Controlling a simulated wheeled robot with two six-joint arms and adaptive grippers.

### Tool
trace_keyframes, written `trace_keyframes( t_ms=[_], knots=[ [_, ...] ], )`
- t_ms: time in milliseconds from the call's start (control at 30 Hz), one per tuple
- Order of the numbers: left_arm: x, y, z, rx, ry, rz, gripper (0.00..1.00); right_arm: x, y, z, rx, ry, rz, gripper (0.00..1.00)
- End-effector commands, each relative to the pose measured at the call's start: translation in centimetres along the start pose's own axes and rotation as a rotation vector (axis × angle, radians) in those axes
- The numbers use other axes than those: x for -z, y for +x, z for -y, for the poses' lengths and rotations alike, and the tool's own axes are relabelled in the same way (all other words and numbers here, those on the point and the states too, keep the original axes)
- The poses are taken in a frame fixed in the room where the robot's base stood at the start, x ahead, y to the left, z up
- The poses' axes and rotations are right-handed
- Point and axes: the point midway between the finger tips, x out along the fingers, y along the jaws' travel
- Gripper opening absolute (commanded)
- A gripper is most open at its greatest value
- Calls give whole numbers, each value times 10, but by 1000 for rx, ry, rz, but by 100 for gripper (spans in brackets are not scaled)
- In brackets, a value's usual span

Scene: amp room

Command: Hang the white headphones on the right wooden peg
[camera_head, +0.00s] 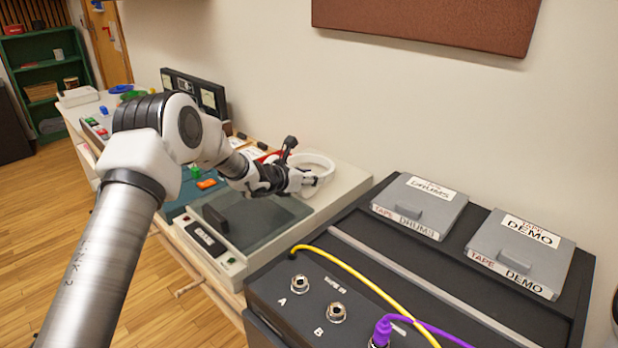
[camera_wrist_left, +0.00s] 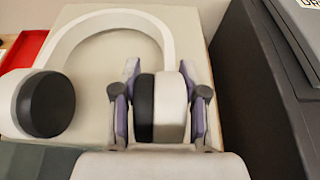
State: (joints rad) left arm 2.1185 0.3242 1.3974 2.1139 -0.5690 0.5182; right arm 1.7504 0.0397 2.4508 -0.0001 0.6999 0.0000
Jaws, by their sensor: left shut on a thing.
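In the left wrist view, the white headband (camera_wrist_left: 100,20) arches away, with one black-padded cup at left. My left gripper (camera_wrist_left: 159,75) is shut on the other cup, one finger on each side. A short wooden peg (camera_head: 189,287) sticks out from the bench's front, low in the head view. I cannot tell whether it is the right one. My right gripper is out of view.
A black amp cabinet (camera_head: 400,250) stands close at the right, carrying two grey tape boxes and a pedal box with yellow and purple cables. A red tray (camera_wrist_left: 22,50) lies beside the headphones. The wooden floor (camera_head: 60,240) before the bench is clear.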

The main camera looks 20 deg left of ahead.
Motion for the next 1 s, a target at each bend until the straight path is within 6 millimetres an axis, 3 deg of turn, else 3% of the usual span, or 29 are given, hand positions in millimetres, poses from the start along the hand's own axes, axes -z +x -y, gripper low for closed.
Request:
trace_keyframes(
  t_ms=[167, 200, 267, 567, 733, 1000],
  knots=[
    [3, 2, 0, 0, 2, 1, 0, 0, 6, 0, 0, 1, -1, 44],
    [3, 2, 0, 0, 1, 0, 46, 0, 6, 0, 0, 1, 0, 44],
    [2, 1, 0, 0, 1, 0, 67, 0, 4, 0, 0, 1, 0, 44],
    [1, 1, 0, 0, 1, 1, 68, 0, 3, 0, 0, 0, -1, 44],
    [0, -2, -1, -1, -1, 0, 68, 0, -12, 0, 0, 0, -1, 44],
    [6, -61, -2, -1, -3, 4, 68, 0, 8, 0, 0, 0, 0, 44]
  ],
)
